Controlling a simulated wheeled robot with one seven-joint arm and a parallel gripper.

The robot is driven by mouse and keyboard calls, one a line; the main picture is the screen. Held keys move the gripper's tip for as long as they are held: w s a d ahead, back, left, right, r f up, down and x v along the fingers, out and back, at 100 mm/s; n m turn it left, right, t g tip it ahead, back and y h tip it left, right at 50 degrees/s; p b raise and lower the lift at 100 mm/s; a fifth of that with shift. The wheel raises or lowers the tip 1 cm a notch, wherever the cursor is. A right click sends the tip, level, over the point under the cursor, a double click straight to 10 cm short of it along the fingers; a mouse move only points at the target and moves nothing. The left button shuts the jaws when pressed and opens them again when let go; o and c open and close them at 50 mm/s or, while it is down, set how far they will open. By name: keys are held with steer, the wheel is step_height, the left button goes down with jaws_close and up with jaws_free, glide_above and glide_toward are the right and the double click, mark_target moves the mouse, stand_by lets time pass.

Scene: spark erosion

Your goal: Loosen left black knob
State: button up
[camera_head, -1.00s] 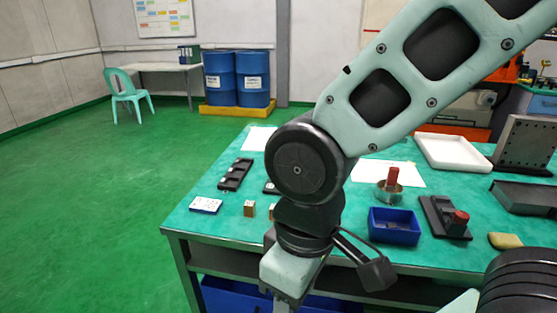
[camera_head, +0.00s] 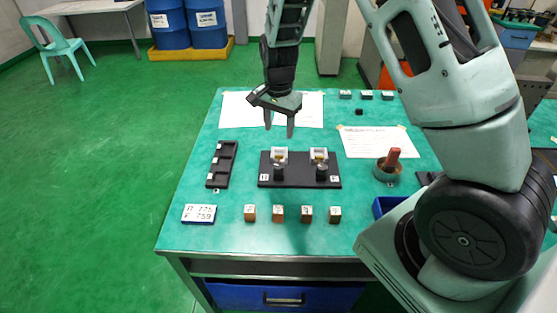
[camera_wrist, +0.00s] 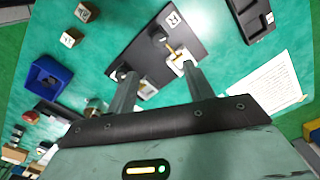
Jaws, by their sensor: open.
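A black base plate (camera_head: 300,183) lies on the green table and carries two light metal blocks, each with a black knob in front. The left black knob (camera_head: 279,173) stands before the left block (camera_head: 279,155); the right black knob (camera_head: 321,173) stands before the right block (camera_head: 319,155). My gripper (camera_head: 279,130) is open and empty, pointing down above and behind the left block, apart from it. In the wrist view the open fingers (camera_wrist: 160,75) frame the plate's edge. The left knob (camera_wrist: 156,33) shows there beyond the left block (camera_wrist: 183,63).
Several small wooden blocks (camera_head: 278,214) stand along the front. A black slotted tray (camera_head: 221,164) and a numbered card (camera_head: 199,214) lie left. A round dish with a red piece (camera_head: 392,158) stands right. Papers (camera_head: 375,142) lie flat. The table between plate and blocks is clear.

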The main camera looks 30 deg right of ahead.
mark_target(279, 165)
step_height(279, 165, down, 14)
steer(key=p, duration=0.2)
steer(key=shift+f+p, duration=0.25)
steer(key=shift+p, duration=0.1)
steer(key=c, duration=1)
